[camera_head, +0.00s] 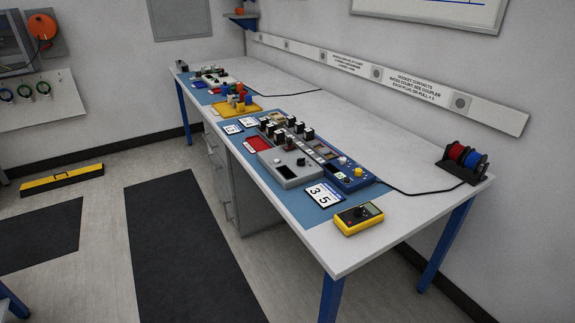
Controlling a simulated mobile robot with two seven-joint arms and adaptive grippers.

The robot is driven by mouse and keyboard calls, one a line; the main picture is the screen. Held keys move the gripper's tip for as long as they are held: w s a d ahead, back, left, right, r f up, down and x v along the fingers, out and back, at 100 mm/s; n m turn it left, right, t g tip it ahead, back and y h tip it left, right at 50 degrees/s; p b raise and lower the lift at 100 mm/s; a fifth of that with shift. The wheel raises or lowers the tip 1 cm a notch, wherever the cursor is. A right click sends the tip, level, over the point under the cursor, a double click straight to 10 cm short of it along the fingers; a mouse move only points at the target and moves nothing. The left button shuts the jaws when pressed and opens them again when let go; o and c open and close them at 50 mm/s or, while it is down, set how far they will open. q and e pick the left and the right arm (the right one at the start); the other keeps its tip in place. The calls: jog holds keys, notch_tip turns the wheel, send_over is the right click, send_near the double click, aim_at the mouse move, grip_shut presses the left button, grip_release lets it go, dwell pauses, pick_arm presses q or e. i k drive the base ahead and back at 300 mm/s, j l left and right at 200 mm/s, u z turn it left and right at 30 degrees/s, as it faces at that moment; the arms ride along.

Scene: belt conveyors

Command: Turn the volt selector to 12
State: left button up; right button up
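A long white workbench (400,205) stands against the right wall. On its blue mat is a grey box (284,180) with a dark display and a small dark knob (300,162). Behind it lies a long blue panel (340,178) with black blocks, small displays and a yellow knob (358,171). A yellow multimeter (358,218) with a dial lies at the near end of the bench. The markings are too small to read, so I cannot tell which knob is the volt selector or its setting. Neither of my grippers is in view.
A card reading 35 (323,195) lies beside the grey box. A wire spool rack (462,162) stands at the right end, with a black cable running to the panel. A yellow tray (236,105) is farther back. Dark floor mats (185,240) lie in open floor left of the bench.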

aim_at(300, 162)
jog(key=i+j+z, duration=0.1)
jog(key=z, duration=0.85)
jog(key=j+z, duration=0.35)
jog(key=j, duration=0.15)
jog(key=j+z, duration=0.35)
jog(key=j, duration=0.15)
jog(key=j+z, duration=0.15)
jog(key=j, duration=0.35)
jog(key=k+j+z, duration=0.1)
jog(key=j, duration=0.35)
jog(key=k, duration=0.05)
